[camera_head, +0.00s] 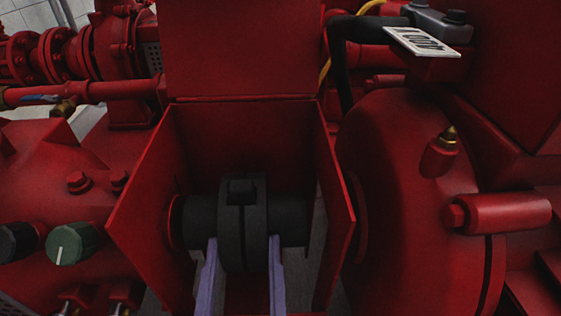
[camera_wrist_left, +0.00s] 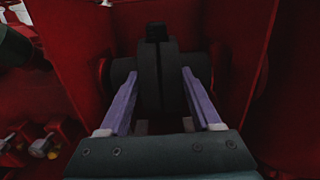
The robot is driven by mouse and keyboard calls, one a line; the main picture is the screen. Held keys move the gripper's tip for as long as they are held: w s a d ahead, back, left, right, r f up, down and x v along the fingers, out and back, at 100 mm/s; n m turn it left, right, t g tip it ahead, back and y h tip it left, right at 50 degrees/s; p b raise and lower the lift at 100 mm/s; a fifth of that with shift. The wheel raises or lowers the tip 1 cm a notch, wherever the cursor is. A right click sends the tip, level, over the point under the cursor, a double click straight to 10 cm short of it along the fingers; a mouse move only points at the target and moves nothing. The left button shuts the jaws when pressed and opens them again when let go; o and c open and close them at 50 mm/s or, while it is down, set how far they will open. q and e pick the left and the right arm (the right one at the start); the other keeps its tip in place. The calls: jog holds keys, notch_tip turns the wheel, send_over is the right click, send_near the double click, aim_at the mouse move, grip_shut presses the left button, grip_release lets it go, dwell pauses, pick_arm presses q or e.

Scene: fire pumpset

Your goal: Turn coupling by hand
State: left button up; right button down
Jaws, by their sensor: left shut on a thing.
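The coupling (camera_head: 232,222) is a dark grey disc pair on a dark horizontal shaft, inside an open red guard box (camera_head: 245,140). A dark square block sits on top of its rim. My left gripper (camera_head: 243,245) reaches in from below, with one purple finger on each side of the coupling's disc. It is shut on the coupling. In the left wrist view, the coupling (camera_wrist_left: 158,75) stands between the two purple fingers (camera_wrist_left: 157,85), with the block at its top. The lower part of the coupling is hidden. My right gripper is not in view.
The red side walls of the guard box stand close on both sides of the fingers. A large red round housing (camera_head: 400,190) is at the right. A green knob (camera_head: 73,243) and a black knob (camera_head: 17,242) are at the left. Red pipes (camera_head: 80,92) run behind.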

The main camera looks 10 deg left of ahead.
pick_arm(q)
jog(key=o, duration=1.4)
jog(key=v, duration=1)
jog(key=shift+p, duration=0.35)
